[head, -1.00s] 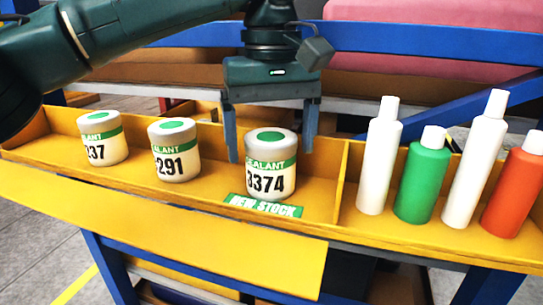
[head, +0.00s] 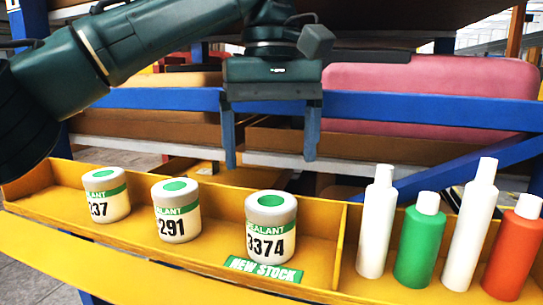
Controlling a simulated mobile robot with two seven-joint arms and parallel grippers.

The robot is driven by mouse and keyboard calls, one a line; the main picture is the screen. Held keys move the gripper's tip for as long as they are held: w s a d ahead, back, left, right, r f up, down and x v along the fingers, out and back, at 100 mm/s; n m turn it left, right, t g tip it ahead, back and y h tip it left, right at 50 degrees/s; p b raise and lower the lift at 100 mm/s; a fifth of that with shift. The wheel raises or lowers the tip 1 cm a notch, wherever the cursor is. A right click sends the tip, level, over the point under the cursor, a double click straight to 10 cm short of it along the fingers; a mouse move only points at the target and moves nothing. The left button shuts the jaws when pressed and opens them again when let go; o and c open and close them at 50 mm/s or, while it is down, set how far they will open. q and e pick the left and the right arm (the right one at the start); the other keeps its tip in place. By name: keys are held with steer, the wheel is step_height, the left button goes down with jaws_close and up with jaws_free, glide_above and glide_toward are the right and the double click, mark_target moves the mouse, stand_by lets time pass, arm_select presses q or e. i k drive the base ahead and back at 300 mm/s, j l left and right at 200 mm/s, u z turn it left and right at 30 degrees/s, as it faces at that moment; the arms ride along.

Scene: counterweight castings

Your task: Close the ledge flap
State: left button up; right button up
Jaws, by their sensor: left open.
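The ledge flap (head: 130,275) is a yellow panel along the front of the left part of the yellow ledge (head: 222,255). It lies folded outward and down, and its lower part is cut off by the picture's bottom edge. Three sealant cans stand upright on the ledge behind it: can 237 (head: 106,207), can 291 (head: 177,225) and can 3374 (head: 270,240). A green "NEW STOCK" label (head: 263,270) lies in front of can 3374. My left gripper (head: 270,162) is open and empty, fingers pointing down, above can 3374 and apart from it. My right gripper is out of view.
A yellow divider (head: 339,245) separates the cans from several bottles: white (head: 376,225), green (head: 418,245), another white (head: 470,230) and orange (head: 513,250). Blue rack beams (head: 430,108) and a pink block (head: 440,85) are behind.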

mark_target(117, 277)
steer(key=k, duration=1)
